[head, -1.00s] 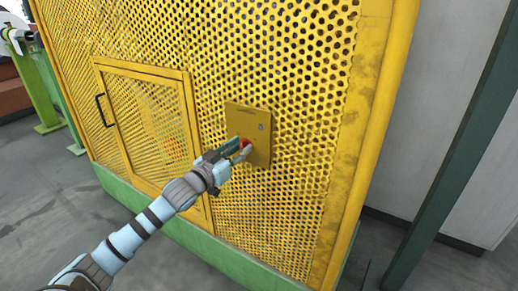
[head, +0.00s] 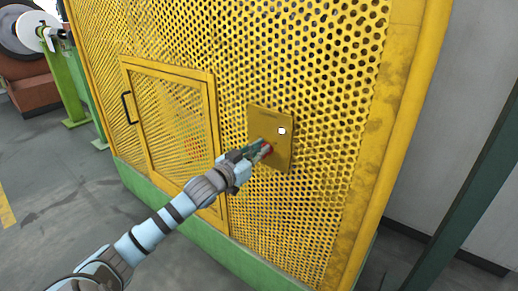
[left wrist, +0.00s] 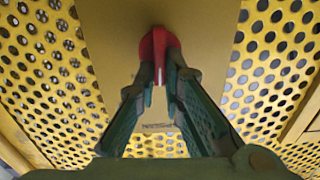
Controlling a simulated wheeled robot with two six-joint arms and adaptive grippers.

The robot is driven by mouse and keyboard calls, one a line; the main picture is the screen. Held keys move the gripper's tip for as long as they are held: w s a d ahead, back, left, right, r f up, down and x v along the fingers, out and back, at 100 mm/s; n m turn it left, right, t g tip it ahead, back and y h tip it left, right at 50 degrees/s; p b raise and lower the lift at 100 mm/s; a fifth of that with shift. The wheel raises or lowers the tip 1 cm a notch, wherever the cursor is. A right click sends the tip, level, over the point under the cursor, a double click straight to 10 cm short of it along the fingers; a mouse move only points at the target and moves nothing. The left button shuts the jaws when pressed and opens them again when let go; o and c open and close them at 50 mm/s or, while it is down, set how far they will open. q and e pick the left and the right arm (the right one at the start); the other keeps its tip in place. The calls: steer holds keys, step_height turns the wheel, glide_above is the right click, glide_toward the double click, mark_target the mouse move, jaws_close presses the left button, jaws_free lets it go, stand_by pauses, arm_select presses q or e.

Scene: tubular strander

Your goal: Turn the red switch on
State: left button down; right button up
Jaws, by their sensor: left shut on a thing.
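The red switch (head: 267,149) sits on a yellow panel (head: 268,116) on the perforated yellow guard. The left wrist view shows the switch (left wrist: 158,48) as a red knob with a pale line on it. My left gripper (head: 262,150) reaches it from the lower left. In the left wrist view, its two green fingers (left wrist: 158,84) are shut on the switch from both sides. A small square light (head: 281,131) on the panel, above and right of the switch, shows bright white. My fingers hide part of the switch in the head view. My right gripper is out of view.
A framed mesh door (head: 172,130) with a black handle (head: 128,107) is left of the panel. A green post (head: 470,190) stands at the right. Grey floor (head: 50,190) is open at the lower left.

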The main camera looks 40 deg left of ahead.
arm_select(q)
steer(key=shift+d+f+m+p, duration=0.15)
steer(key=shift+m+p, duration=0.35)
steer(key=shift+m, duration=0.9)
steer(key=shift+d+f+m+p, duration=0.15)
steer(key=shift+m+p, duration=0.3)
steer(key=shift+m, duration=0.95)
steer(key=shift+d+m+p, duration=0.2)
steer(key=shift+m+p, duration=0.3)
steer(key=shift+m, duration=0.9)
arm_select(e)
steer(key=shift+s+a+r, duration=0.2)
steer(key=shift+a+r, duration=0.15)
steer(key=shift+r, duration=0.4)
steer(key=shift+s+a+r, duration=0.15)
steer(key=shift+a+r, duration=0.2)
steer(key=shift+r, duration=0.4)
arm_select(q)
steer(key=c, duration=1.7)
jaws_free()
